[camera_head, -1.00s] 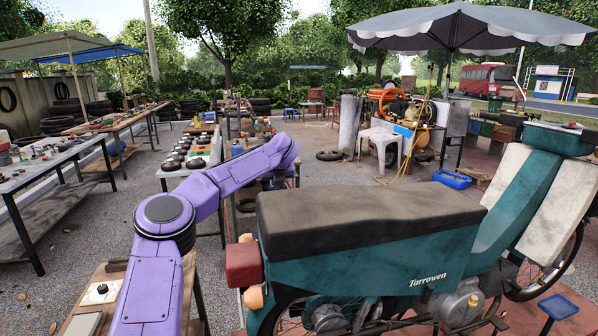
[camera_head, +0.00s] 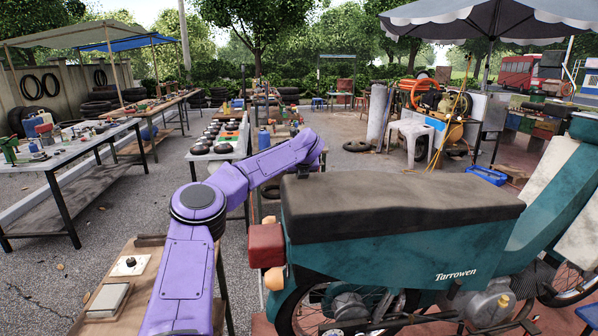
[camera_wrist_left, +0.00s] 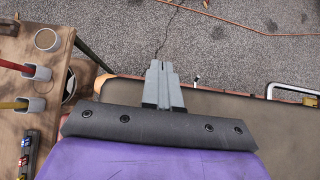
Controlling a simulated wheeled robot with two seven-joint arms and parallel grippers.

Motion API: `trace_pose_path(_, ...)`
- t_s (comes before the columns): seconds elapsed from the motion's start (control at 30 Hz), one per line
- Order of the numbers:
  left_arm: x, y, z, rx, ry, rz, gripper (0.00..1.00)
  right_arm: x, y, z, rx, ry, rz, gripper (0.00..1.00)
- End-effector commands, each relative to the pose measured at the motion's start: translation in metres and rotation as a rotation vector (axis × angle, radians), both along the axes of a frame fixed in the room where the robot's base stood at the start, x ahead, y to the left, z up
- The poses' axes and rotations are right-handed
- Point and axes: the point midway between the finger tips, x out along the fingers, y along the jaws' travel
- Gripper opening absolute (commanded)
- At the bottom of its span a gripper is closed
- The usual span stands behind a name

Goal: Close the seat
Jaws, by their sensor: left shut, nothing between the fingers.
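The moped's long dark seat (camera_head: 400,205) lies roughly level along the top of the teal body (camera_head: 400,262). I see no clear gap under it on the near side; I cannot tell if it is latched. My left arm reaches in from the left and ends behind the seat's rear end, so its gripper is mostly hidden in the head view. In the left wrist view my left gripper (camera_wrist_left: 162,72) is shut and empty. Its fingers show at the edge of the dark seat (camera_wrist_left: 225,108), with ground beyond; contact is unclear. My right gripper is not in view.
A red tail light (camera_head: 266,245) juts from the moped's rear, beside my arm. A wooden bench (camera_head: 100,262) with a knob box (camera_head: 128,266) stands close at left. Tables with parts (camera_head: 75,160) stand further left. Open gravel lies between.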

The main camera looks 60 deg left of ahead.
Motion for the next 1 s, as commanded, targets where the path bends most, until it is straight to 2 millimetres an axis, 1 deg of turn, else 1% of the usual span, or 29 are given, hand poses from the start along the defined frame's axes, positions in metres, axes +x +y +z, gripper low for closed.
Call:
trace_pose_path(0.07,0.000,0.000,0.009,0.001,0.000,0.000,0.00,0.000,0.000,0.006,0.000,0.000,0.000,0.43)
trace_pose_path(0.13,0.000,0.000,0.023,0.002,-0.001,0.000,0.00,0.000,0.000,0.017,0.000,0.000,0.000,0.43)
trace_pose_path(0.23,0.000,0.001,0.053,0.001,-0.002,0.001,0.00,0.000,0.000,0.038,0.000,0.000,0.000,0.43)
trace_pose_path(0.27,0.000,0.001,0.053,0.003,-0.003,0.003,0.00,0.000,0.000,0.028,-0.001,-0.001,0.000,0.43)
trace_pose_path(0.3,0.000,0.000,0.061,0.004,-0.006,0.002,0.00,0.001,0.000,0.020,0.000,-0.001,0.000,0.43)
trace_pose_path(0.33,0.000,0.000,0.069,0.003,-0.006,0.003,0.00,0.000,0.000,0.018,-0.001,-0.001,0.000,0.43)
trace_pose_path(0.4,0.000,0.001,0.089,0.004,-0.004,0.004,0.00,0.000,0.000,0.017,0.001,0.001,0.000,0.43)
trace_pose_path(0.5,0.000,0.001,0.114,0.002,-0.003,0.003,0.00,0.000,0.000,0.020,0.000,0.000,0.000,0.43)
trace_pose_path(0.6,0.000,0.001,0.130,0.001,-0.001,0.004,0.00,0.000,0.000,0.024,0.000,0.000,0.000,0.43)
trace_pose_path(0.73,-0.001,0.001,0.139,0.000,0.000,0.003,0.00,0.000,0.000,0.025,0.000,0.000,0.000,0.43)
trace_pose_path(1.0,-0.001,0.001,0.140,0.000,0.001,0.001,0.00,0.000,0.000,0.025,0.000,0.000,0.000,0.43)
